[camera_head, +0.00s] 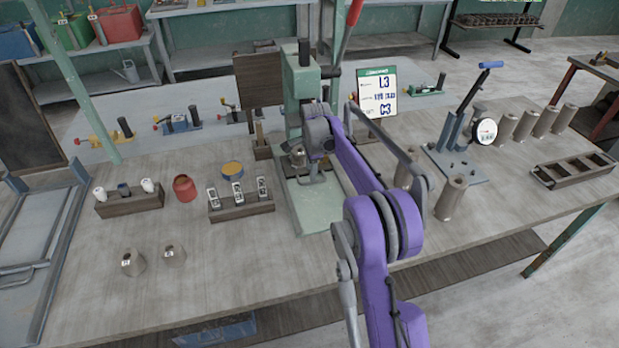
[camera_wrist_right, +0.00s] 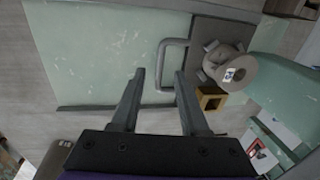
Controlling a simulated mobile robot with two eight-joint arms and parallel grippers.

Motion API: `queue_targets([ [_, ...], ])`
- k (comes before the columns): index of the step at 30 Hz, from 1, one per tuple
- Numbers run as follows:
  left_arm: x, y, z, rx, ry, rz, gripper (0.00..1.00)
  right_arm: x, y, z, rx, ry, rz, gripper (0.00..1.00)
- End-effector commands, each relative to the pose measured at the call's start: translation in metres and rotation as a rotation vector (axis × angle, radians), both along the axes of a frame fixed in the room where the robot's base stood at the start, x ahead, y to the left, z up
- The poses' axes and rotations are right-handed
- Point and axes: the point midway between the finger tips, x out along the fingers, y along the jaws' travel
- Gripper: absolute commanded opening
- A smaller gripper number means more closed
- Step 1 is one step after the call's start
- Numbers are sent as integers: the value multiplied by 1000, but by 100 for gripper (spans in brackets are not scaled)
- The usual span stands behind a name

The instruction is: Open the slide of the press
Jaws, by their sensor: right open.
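The green press (camera_head: 302,85) stands mid-table with its pale green base plate (camera_head: 322,212) at the front. In the right wrist view, a grey U-shaped handle (camera_wrist_right: 160,66) projects from a dark grey plate (camera_wrist_right: 203,32) over the pale green base (camera_wrist_right: 105,50); this looks like the press's slide. My right gripper (camera_wrist_right: 160,75) is open, its fingertips on either side of the handle bar in that view. I cannot tell whether they touch it. In the head view my purple right arm hides part of the press. My left gripper is not in view.
A round grey part with a white label (camera_wrist_right: 240,72) and a yellow block (camera_wrist_right: 210,99) are beside the handle. A red pot (camera_head: 184,188) and a wooden block with labelled pieces (camera_head: 243,209) stand left of the press. A blue-grey lever stand (camera_head: 455,165) stands right.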

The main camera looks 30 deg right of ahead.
Motion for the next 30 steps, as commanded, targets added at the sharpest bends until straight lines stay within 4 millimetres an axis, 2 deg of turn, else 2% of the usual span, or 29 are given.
queue_targets([
  [3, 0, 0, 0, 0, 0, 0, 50, 4, -1, -22, 0, 0, 1, 45],
  [9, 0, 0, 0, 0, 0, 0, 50, 8, -2, -44, 0, -1, 1, 45],
  [20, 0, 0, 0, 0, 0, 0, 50, 9, -2, -49, 0, -1, 1, 45],
  [27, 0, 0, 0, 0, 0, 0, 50, 9, -2, -49, 0, -1, 1, 3],
  [28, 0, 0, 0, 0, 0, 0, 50, 9, -2, -49, 0, -1, 1, 0],
  [30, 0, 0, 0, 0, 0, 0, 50, 9, -2, -49, 0, -1, 1, 0],
])
